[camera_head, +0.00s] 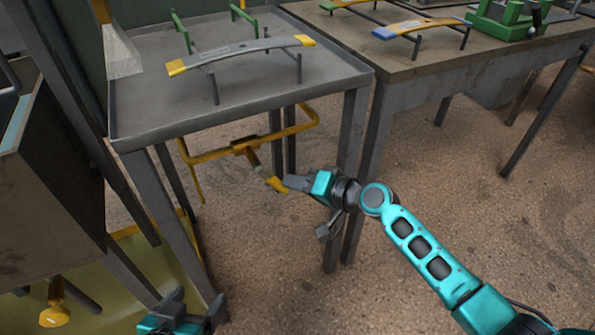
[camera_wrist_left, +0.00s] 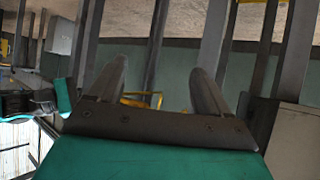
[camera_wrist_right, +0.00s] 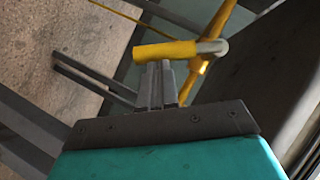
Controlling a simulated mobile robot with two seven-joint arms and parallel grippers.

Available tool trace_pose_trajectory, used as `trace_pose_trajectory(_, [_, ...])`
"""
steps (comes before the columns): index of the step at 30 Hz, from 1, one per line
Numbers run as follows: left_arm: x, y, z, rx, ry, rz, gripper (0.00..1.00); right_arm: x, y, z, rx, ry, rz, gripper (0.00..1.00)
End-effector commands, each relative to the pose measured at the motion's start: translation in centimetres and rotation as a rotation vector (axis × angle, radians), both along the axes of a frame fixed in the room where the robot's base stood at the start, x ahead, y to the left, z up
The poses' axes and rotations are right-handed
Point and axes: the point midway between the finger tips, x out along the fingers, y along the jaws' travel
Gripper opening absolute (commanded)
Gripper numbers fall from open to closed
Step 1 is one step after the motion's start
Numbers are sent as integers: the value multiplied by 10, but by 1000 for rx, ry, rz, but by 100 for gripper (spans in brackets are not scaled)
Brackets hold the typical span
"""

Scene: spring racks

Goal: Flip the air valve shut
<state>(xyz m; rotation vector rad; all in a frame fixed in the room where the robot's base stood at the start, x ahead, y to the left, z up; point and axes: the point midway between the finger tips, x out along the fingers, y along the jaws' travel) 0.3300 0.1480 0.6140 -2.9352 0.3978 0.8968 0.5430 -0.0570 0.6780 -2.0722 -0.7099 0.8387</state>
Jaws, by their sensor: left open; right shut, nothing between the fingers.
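The air valve (camera_head: 244,147) sits on a yellow pipe under the front edge of the grey metal table. Its lever, with a yellow grip (camera_head: 276,185), slants down and to the right. My right gripper (camera_head: 290,183) is shut and empty, its fingertips at the end of the lever. In the right wrist view, the yellow grip (camera_wrist_right: 165,51) lies across just beyond the shut fingertips; I cannot tell whether they touch. My left gripper (camera_head: 190,302) is low at the bottom left, away from the valve. In the left wrist view its fingers (camera_wrist_left: 158,70) are open with nothing between them.
The yellow pipe (camera_head: 208,156) runs below the grey table (camera_head: 150,105), whose legs stand close to my right gripper. A second table (camera_head: 400,70) stands right. Open floor lies at the lower right.

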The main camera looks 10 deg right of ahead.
Motion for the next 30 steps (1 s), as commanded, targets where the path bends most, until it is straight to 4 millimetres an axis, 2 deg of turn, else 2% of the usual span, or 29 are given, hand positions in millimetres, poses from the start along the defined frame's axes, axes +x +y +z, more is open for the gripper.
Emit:
trace_pose_trajectory(1, [1, -1, -7, -3, 0, -1, 79, -1, 3, -8, 0, -1, 1, 0])
trace_pose_trajectory(12, [3, -5, -9, -12, 2, -6, 79, -7, 19, -22, -2, 2, -1, 0])
trace_pose_trajectory(30, [3, -8, -10, -17, 4, -11, 79, -12, 32, -30, -5, 1, 1, 0])
